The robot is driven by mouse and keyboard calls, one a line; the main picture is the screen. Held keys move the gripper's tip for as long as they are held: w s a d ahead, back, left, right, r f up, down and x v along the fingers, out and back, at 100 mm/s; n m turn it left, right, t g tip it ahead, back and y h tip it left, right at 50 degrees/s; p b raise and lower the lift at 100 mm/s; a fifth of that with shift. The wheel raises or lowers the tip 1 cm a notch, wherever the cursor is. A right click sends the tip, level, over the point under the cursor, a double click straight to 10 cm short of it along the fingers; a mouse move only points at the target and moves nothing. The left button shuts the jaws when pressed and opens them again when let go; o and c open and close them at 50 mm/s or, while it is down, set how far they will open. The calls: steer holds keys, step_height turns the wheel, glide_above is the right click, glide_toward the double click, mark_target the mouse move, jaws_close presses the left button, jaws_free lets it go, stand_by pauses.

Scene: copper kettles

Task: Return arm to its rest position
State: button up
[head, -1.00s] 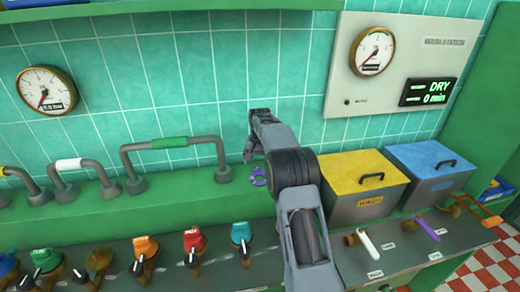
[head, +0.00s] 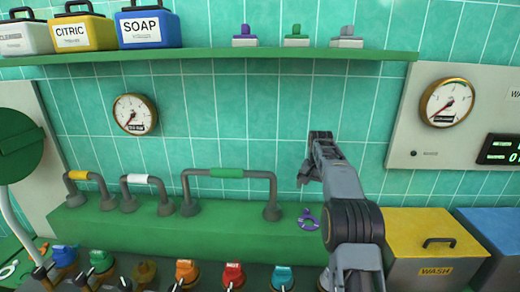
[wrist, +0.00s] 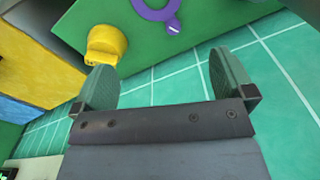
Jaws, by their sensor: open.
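My gripper (head: 313,160) is raised in front of the teal tiled wall, right of centre in the head view. In the wrist view its two green finger pads (wrist: 158,90) stand wide apart with nothing between them. My arm is bent, with its links running down to the lower edge of the head view. A purple ring-shaped piece (head: 308,220) lies on the green ledge (head: 130,225), just below the gripper in the picture and apart from it. The purple piece also shows at the top of the wrist view (wrist: 155,8).
A yellow-lidded WASH box (head: 432,265) and a blue-lidded box (head: 500,235) stand to the right. Pipe handles, one with a green grip (head: 227,173), rise from the ledge. Several coloured valve knobs (head: 187,272) line the front. A shelf (head: 230,60) holds CITRIC and SOAP containers (head: 146,28).

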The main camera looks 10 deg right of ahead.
step_height(320, 180, down, 5)
steer(key=s+n, duration=0.1)
steer(key=s+a+r+n+t, duration=0.1)
steer(key=s+a, duration=0.3)
steer(key=s, duration=0.6)
steer(key=s+a+r+n+t, duration=0.1)
steer(key=s+a, duration=0.3)
steer(key=s, duration=0.7)
steer(key=s+a+r+n+t, duration=0.2)
steer(key=s+a+r+n, duration=0.1)
steer(key=s, duration=0.7)
steer(key=shift+s+a, duration=0.35)
steer(key=shift+a, duration=0.4)
